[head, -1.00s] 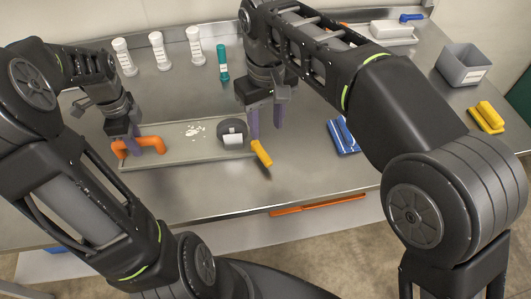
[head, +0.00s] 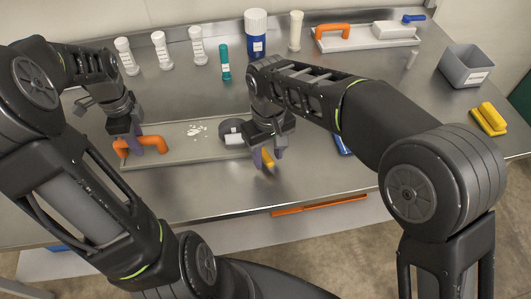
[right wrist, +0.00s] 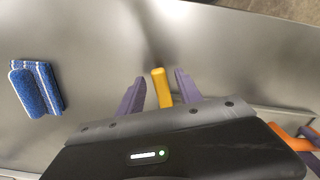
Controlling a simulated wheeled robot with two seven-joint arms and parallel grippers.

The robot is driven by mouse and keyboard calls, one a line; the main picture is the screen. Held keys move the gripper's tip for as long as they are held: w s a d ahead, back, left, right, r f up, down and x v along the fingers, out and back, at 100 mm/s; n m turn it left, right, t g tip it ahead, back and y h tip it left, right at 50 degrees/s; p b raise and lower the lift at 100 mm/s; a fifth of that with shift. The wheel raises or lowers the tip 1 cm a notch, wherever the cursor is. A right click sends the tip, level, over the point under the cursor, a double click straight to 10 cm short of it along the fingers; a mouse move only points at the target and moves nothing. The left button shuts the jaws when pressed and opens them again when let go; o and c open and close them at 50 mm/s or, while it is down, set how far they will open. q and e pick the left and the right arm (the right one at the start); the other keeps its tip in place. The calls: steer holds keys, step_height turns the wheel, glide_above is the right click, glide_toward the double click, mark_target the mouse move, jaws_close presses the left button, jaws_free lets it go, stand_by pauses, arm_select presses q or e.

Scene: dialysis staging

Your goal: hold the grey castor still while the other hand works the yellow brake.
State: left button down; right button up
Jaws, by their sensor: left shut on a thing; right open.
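The grey castor (head: 230,126) sits at the right end of a flat grey plate (head: 180,155), partly hidden by my right gripper. Its yellow brake (head: 268,161) sticks out toward the front, and it also shows in the right wrist view (right wrist: 161,88). My right gripper (head: 266,159) is open, with its purple fingers on either side of the brake and gaps between in the right wrist view (right wrist: 158,86). My left gripper (head: 137,146) is shut on the orange handle (head: 156,143) at the plate's left end.
White bits (head: 197,131) lie on the plate. A grey bin (head: 467,66) and yellow block (head: 488,118) are right.

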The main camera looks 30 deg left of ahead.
jaws_close()
stand_by(0.5)
stand_by(1.0)
